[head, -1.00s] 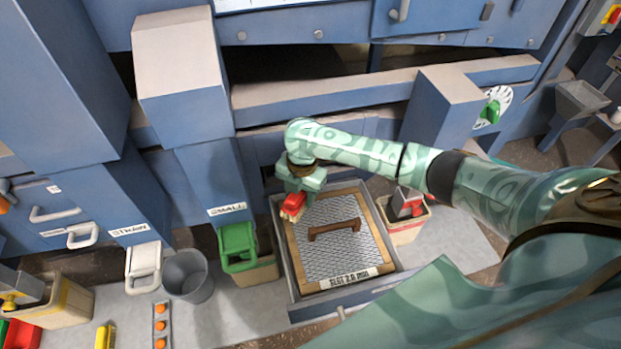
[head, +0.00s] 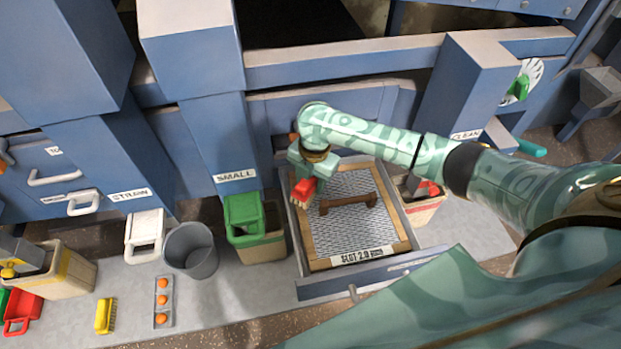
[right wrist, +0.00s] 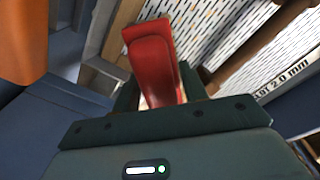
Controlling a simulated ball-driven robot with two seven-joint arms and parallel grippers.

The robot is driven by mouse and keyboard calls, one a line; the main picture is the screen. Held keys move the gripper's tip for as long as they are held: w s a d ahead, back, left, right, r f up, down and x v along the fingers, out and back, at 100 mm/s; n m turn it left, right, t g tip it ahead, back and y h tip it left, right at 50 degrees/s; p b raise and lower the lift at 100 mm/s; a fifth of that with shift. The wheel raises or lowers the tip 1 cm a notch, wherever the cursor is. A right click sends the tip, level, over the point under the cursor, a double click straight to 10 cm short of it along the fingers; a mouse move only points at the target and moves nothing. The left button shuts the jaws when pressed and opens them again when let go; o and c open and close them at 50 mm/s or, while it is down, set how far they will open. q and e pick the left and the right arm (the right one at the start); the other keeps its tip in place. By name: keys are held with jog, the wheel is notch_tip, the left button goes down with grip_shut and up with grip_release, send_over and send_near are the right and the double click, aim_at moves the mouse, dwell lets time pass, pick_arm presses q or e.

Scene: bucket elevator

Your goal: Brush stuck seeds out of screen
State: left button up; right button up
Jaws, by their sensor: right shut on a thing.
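The screen (head: 345,238) is a slotted metal sheet in a wooden frame with a brown handle (head: 348,203) across it and a label reading about "SLOT 2.0 mm". It lies in a pulled-out drawer (head: 385,268). My right gripper (head: 314,178) is shut on a red brush (head: 304,194) with pale bristles, at the screen's far left corner. The red brush handle also shows in the right wrist view (right wrist: 154,58), with the slotted screen (right wrist: 210,30) behind it. I cannot tell whether the bristles touch the screen. No seeds can be made out. My left gripper is not in view.
A green-topped bin (head: 243,218) under the SMALL chute and a grey bucket (head: 190,250) stand left of the drawer. A bin with a red part (head: 424,212) stands right of it. A yellow brush (head: 105,316) lies on the floor at lower left.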

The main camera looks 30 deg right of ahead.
jog(key=shift+a+f+b, duration=0.1)
jog(key=shift+f+b, duration=0.25)
jog(key=shift+f, duration=0.45)
dwell(0.4)
